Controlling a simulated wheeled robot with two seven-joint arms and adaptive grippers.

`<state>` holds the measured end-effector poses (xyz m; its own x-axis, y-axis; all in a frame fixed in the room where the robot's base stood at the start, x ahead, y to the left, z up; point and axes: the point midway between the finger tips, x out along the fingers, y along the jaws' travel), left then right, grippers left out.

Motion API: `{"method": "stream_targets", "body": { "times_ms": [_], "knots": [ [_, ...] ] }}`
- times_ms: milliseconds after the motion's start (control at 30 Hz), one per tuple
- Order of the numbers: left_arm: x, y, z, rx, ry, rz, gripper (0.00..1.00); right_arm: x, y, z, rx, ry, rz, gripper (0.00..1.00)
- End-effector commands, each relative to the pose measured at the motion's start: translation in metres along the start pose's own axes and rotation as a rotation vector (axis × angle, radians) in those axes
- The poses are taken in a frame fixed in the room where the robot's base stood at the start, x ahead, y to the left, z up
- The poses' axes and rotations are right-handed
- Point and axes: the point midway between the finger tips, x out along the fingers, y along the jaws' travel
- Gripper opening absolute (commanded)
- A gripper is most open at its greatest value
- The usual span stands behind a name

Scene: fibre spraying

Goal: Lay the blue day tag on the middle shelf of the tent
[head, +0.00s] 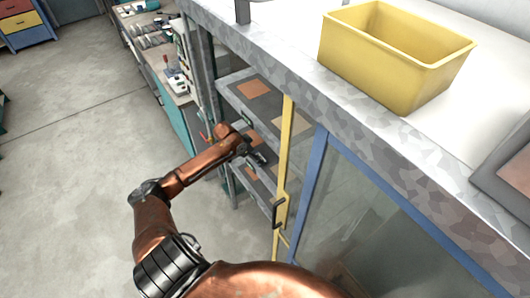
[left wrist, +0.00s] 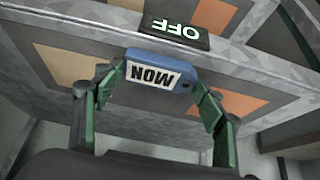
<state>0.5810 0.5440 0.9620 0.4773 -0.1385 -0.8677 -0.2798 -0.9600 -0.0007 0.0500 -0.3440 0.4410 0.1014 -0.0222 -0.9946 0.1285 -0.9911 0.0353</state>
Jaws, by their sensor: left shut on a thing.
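The blue day tag (left wrist: 158,70), with MON on a white label, is between the green fingers of my left gripper (left wrist: 157,85), which is shut on it. The text appears upside down in the left wrist view. In the head view my left gripper (head: 259,157) is at the open left side of the tent, among its grey shelves (head: 237,97). The tag cannot be made out there. In the left wrist view the tag overlaps a grey shelf with orange squares (left wrist: 212,14); I cannot tell whether it touches. My right gripper is not in view.
A black OFF sign (left wrist: 176,31) is near the tag in the left wrist view. A yellow door frame (head: 286,150) with a dark handle (head: 277,212) stands just right of my gripper. A yellow bin (head: 390,60) sits on the tent top. Open floor (head: 70,140) lies left.

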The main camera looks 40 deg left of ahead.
Motion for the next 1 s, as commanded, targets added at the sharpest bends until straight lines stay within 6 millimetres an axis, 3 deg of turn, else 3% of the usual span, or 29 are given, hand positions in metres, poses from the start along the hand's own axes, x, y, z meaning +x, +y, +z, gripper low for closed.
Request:
{"method": "stream_targets", "body": {
  "times_ms": [433,833,867,1000],
  "knots": [
    [0.025,0.000,-0.046,0.000,0.002,0.000,0.48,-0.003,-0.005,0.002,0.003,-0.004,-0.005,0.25],
    [0.031,0.000,-0.038,-0.001,-0.001,0.000,0.48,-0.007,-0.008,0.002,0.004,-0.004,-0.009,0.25],
    [0.032,0.000,-0.038,-0.001,-0.001,0.000,0.65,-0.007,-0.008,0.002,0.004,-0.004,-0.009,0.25],
    [0.031,0.000,-0.038,-0.001,-0.001,0.000,0.75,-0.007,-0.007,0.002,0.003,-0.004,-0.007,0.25]
  ]
}}
